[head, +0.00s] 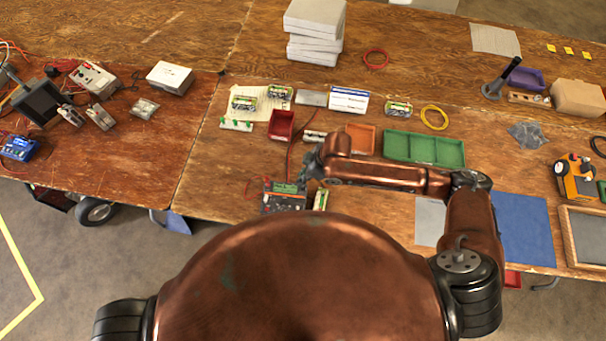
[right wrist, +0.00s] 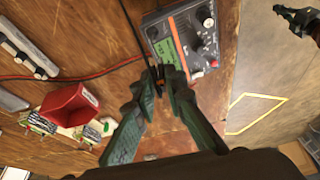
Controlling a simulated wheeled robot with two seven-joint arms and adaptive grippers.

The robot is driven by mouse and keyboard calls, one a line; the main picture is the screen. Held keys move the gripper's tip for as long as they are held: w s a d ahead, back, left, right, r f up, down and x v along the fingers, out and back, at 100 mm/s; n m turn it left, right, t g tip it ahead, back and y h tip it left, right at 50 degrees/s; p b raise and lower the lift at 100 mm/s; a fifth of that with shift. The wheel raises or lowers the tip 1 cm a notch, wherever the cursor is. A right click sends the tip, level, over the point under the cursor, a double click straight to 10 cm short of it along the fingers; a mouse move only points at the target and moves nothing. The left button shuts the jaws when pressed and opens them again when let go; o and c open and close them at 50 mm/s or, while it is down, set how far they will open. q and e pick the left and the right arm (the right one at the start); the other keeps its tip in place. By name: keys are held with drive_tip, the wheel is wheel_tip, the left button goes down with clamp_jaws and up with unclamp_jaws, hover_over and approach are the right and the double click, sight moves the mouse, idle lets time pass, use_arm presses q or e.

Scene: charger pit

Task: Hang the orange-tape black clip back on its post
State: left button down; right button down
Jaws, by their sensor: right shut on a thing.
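My right gripper (right wrist: 158,80) is shut on a small black clip (right wrist: 158,74) with a bit of orange on it, mostly hidden between the fingertips. In the head view my right gripper (head: 312,164) is just above and behind the charger (head: 284,200), a dark box with a green screen. In the right wrist view the charger (right wrist: 185,42) is just beyond the fingertips, with knobs and orange trim. I cannot make out the clip's post. A dark gripper, seemingly my left (right wrist: 298,18), shows at the top right of the right wrist view; its jaw state is unclear.
A black lead and a red lead (right wrist: 100,72) run by the fingertips. A red bin (head: 281,125) stands behind the charger, with an orange tray (head: 360,138) and green tray (head: 424,150) to its right. A battery pack (head: 321,199) stands close beside the charger.

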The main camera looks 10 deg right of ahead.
sight(303, 186)
drive_tip(key=shift+f+b, duration=0.8)
drive_tip(key=shift+f, duration=1.95)
drive_tip(key=shift+p, duration=0.45)
drive_tip(key=shift+f+p, duration=0.15)
drive_tip(key=shift+p, duration=0.6)
idle(0.5)
drive_tip(key=c, duration=1.9)
unclamp_jaws()
drive_tip(key=shift+o, duration=1.1)
wheel_tip(303, 186, up, 8)
drive_tip(key=p, duration=0.8)
drive_tip(key=shift+f, duration=0.2)
